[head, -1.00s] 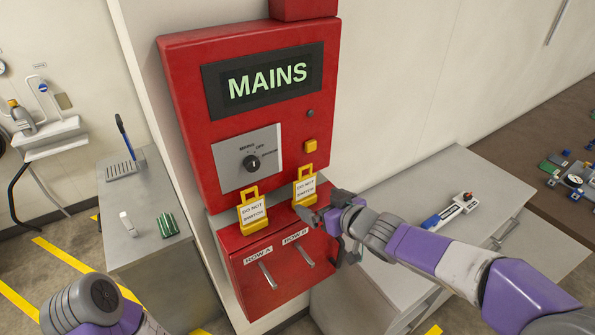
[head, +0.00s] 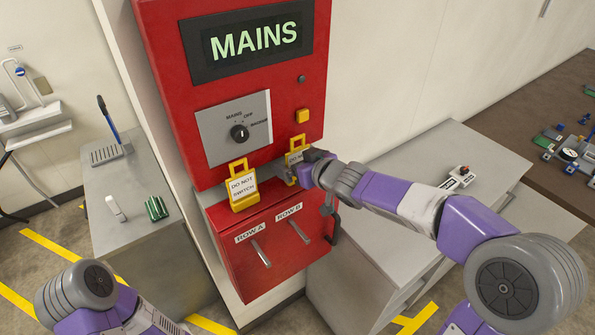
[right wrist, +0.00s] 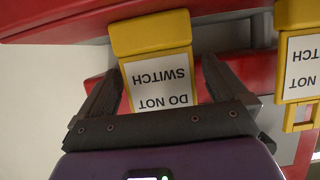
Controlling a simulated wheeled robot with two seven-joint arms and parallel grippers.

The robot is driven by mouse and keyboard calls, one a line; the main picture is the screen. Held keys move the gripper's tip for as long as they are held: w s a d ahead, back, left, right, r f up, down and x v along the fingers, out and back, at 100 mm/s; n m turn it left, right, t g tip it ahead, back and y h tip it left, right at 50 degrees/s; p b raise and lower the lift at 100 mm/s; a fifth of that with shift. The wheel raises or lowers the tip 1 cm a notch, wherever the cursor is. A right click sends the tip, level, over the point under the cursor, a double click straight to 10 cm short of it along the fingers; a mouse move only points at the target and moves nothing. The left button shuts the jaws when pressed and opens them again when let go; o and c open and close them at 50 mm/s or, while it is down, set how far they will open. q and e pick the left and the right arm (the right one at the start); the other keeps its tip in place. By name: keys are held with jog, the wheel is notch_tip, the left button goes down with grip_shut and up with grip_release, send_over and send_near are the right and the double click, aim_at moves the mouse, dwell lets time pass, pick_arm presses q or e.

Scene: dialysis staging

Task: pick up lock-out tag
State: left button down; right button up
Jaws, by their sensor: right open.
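Two yellow lock-out tags with white "DO NOT SWITCH" labels are on the red mains cabinet. The left tag (head: 242,188) shows whole in the head view. The right tag (head: 296,153) is partly hidden behind my right gripper (head: 300,172). In the right wrist view, which is upside down, the right tag (right wrist: 157,72) lies between the two spread fingers of my right gripper (right wrist: 157,80). Whether the fingers touch it I cannot tell. The left tag (right wrist: 302,62) is at that view's right edge. Of my left arm only a link shows; its gripper is out of view.
The red cabinet (head: 180,85) has a rotary switch (head: 239,132), a yellow button (head: 302,115) and a lower box with ROW A and ROW B levers (head: 261,253). Grey counters stand left (head: 130,232) and right (head: 390,215) of it.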

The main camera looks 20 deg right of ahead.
jog(key=shift+r, duration=0.1)
jog(key=c, duration=1)
jog(key=shift+o, duration=0.2)
